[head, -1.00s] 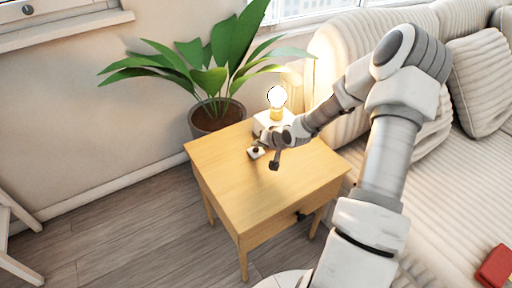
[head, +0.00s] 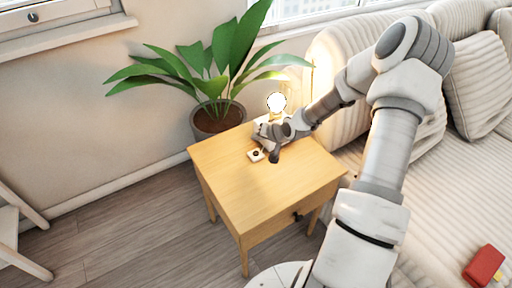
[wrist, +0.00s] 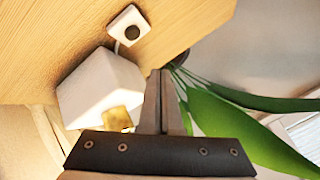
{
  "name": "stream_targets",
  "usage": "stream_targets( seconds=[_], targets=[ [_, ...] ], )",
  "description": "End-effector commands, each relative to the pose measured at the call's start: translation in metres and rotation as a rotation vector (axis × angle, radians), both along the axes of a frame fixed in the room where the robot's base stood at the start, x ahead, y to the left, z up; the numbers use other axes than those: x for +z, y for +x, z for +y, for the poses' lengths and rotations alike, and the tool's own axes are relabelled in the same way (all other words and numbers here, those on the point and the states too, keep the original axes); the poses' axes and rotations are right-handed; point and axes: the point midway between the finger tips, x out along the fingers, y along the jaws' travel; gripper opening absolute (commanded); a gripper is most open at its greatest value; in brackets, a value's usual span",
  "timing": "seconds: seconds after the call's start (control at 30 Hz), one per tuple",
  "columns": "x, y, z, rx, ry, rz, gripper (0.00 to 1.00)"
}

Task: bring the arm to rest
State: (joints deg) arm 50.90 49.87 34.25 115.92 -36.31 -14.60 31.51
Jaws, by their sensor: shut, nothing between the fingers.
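My gripper (head: 274,156) is above the far part of the wooden side table, close to the lit lamp. In the wrist view my gripper (wrist: 163,75) has its fingers together with nothing between them. The lamp (head: 276,103) has a glowing bulb on a white block base, partly hidden by my gripper and wrist. The white lamp base (wrist: 100,90) lies left of the fingers in the wrist view. A small white switch box (head: 256,154) with a dark round button sits on the table just left of my gripper; it also shows in the wrist view (wrist: 122,20).
The wooden side table (head: 235,195) has a bare front half. A potted plant (head: 215,117) stands behind it, its leaves near my fingers in the wrist view. A cream sofa (head: 455,175) stands on the right, with a red object (head: 484,266) on it.

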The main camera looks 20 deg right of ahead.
Motion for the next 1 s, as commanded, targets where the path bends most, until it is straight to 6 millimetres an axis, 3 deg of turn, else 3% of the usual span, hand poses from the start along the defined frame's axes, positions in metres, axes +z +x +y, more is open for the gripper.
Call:
stream_targets(
  seconds=[0.07,0.67,0.87,1.0],
  targets=[
    [0.010,0.000,0.000,-0.001,0.001,0.000,0.00],
    [0.013,-0.001,0.002,0.009,-0.020,0.008,0.00],
    [0.045,-0.010,0.010,0.065,-0.158,0.064,0.00],
    [0.081,-0.022,0.019,0.101,-0.280,0.109,0.00]
  ],
)
